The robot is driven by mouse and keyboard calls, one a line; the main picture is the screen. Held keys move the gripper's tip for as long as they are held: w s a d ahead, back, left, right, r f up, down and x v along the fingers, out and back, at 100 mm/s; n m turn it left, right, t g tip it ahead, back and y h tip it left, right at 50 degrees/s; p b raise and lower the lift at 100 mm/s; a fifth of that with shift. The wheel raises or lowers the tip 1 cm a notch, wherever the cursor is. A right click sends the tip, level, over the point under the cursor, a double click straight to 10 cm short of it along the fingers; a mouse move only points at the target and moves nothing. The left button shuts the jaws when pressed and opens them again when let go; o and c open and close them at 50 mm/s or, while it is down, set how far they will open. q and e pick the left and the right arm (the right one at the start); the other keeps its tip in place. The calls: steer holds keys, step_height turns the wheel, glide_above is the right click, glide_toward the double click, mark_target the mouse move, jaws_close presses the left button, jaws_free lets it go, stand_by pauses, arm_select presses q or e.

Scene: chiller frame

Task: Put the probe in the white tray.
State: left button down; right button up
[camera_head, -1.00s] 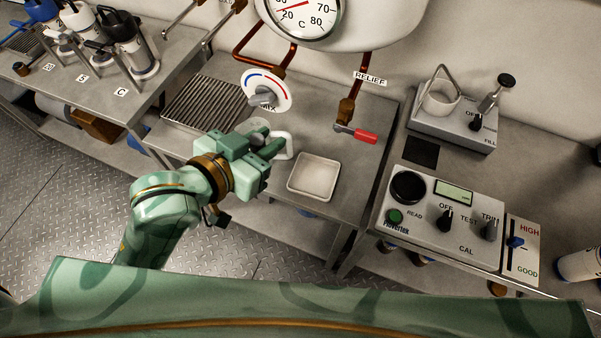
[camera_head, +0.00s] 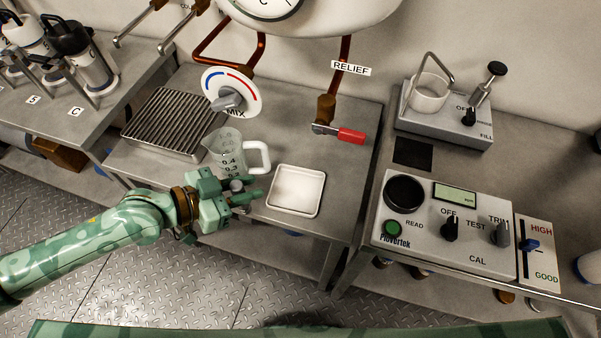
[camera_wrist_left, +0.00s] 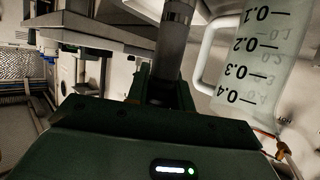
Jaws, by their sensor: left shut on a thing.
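The probe looks to be the grey cylinder (camera_head: 237,186) between my left gripper's fingers; most of it is hidden by them. My left gripper (camera_head: 246,191) is shut on it, left of the white tray and in front of the measuring jug. In the left wrist view the grey cylinder (camera_wrist_left: 174,45) rises upright between the fingers (camera_wrist_left: 163,88). The white tray (camera_head: 297,172) is shallow and square, looks empty, and sits near the front of the middle bench. The gripper is apart from the tray in the head view. My right gripper is not in view.
A clear measuring jug (camera_head: 226,152) with a white handle stands just behind the gripper; it also shows in the left wrist view (camera_wrist_left: 258,55). A ribbed drain rack (camera_head: 168,123) lies to its left. A red-handled relief valve (camera_head: 350,136) overhangs behind the tray. A meter box (camera_head: 447,222) stands right.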

arm_select(q)
steer(key=b+x, duration=0.1)
steer(key=x, duration=0.3)
steer(key=b+x, duration=0.1)
steer(key=x, duration=0.4)
steer(key=r+b+x, duration=0.1)
steer(key=x, duration=0.3)
steer(key=shift+w+d, duration=0.25)
steer(key=shift+d, duration=0.2)
steer(key=shift+w+r, duration=0.1)
steer(key=shift+r, duration=0.05)
steer(key=c, duration=1.2)
jaws_free()
